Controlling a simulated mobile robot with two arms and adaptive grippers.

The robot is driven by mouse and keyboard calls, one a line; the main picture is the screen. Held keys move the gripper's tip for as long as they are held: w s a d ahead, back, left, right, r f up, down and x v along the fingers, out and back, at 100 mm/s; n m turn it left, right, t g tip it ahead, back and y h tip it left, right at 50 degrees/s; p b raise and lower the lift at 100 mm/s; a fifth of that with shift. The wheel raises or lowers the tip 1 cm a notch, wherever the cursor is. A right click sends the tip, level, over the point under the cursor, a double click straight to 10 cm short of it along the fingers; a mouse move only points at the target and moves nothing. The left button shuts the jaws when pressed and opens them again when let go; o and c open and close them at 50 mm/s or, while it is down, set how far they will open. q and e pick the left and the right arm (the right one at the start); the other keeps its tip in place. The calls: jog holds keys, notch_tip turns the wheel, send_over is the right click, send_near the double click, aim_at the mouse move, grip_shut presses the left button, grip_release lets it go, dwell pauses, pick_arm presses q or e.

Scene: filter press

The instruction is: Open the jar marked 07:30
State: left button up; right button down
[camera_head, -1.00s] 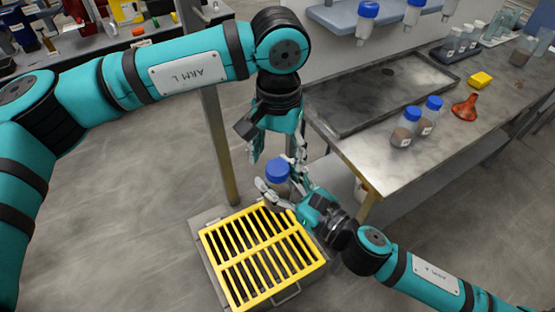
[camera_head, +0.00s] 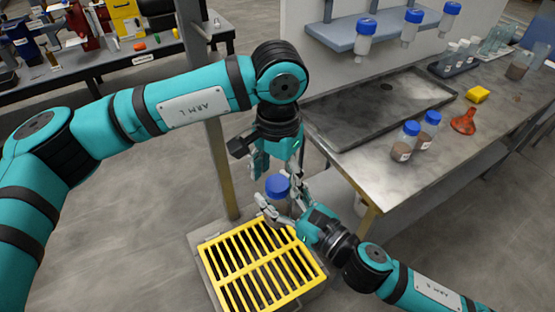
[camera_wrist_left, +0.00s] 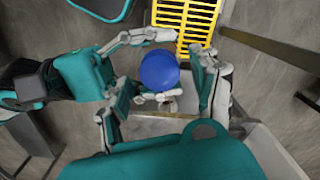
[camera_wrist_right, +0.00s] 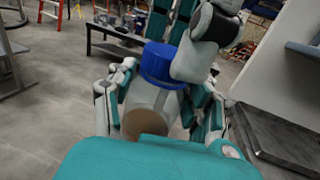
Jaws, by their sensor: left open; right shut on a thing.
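A clear jar with a blue lid (camera_head: 277,187) and brown contents is held in the air above the yellow grate. My right gripper (camera_head: 280,208) is shut on the jar's body. In the right wrist view the jar (camera_wrist_right: 150,105) stands nearly upright between the fingers, lid on. No time mark on it is readable. My left gripper (camera_head: 275,165) points down just above the lid, open. In the left wrist view the blue lid (camera_wrist_left: 159,70) lies between the left gripper's spread fingers (camera_wrist_left: 165,85); I cannot tell whether they touch it.
A yellow grate (camera_head: 262,265) lies on the floor below. Bottles hang from a blue shelf (camera_head: 370,35).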

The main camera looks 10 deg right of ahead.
pick_arm(q)
jog(key=shift+f, duration=0.6)
jog(key=c, duration=1.2)
jog(key=n, duration=0.3)
jog(key=shift+c, duration=0.3)
jog(key=o, duration=1.3)
jog(key=shift+r, duration=0.1)
